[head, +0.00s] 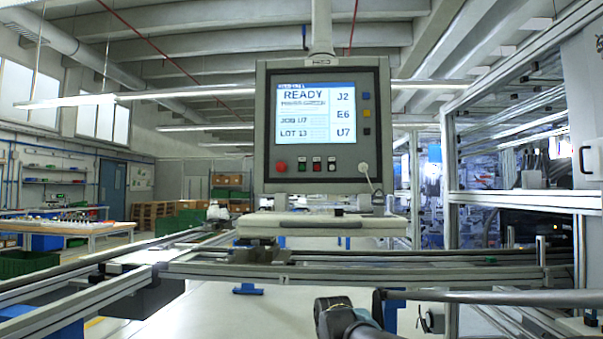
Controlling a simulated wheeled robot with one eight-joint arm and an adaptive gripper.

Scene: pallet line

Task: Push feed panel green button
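The feed panel (264,120) is a grey box with a lit screen, hanging from a post in the middle of the head view. Its screen (305,108) reads READY. A small green button (302,167) sits in the row below the screen, between a larger round red button (281,168) on its left and other small buttons on its right. The button's front looks uncovered. I cannot make out my gripper in this view. A dark, jointed part at the bottom centre looks like my arm, below and well apart from the panel.
A pale shelf (300,226) juts out under the panel. Metal rails (250,271) cross in front of it. A framed enclosure (520,199) stands at the right. A workbench (60,226) and green crates stand at the left. The space directly before the panel's face looks clear.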

